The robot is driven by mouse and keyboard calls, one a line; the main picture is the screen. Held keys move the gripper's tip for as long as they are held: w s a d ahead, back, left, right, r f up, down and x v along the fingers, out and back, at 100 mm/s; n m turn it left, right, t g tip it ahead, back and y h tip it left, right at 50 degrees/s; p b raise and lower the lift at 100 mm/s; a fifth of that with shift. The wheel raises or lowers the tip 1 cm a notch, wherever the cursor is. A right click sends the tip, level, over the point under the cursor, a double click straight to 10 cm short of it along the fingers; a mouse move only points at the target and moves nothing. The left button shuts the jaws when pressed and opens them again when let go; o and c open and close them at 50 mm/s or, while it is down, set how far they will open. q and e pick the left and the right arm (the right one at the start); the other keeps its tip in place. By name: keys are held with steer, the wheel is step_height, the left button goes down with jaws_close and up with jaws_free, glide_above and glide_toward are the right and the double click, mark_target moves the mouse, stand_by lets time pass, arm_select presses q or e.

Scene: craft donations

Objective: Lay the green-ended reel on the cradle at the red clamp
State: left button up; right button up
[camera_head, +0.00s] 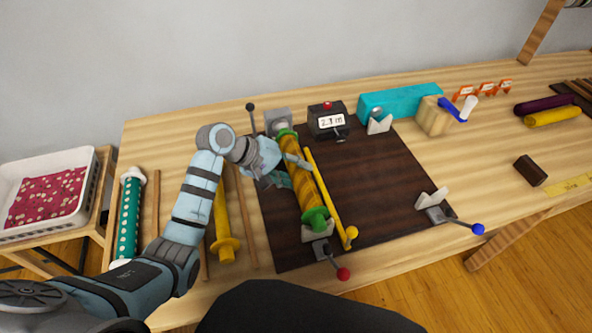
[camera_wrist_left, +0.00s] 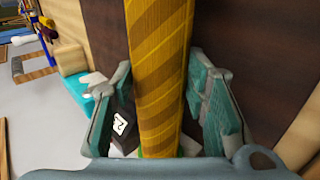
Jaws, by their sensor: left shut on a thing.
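The green-ended reel (camera_head: 305,187), wound in yellow-brown striped material, runs lengthwise near the left edge of the dark mat. My left gripper (camera_head: 283,168) is shut on it around the middle. In the left wrist view the reel (camera_wrist_left: 160,75) passes between the two fingers (camera_wrist_left: 163,105). The reel's near green end is right at the pale cradle (camera_head: 318,236) by the red clamp (camera_head: 343,273); I cannot tell whether it rests on it or hovers just above. Its far green end is by a grey block (camera_head: 278,121). My right gripper is not in view.
A yellow rod (camera_head: 325,190) lies close along the reel's right side. A counter box (camera_head: 327,119) stands behind. Another cradle (camera_head: 432,198) with a blue-knobbed clamp (camera_head: 477,229) is at right. A yellow reel (camera_head: 223,225) and a teal one (camera_head: 129,215) lie left. The mat's middle (camera_head: 375,185) is clear.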

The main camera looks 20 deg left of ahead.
arm_select(q)
steer(key=o, duration=1.3)
steer(key=shift+o, duration=0.5)
steer(key=v, duration=1.2)
steer(key=shift+s, duration=0.1)
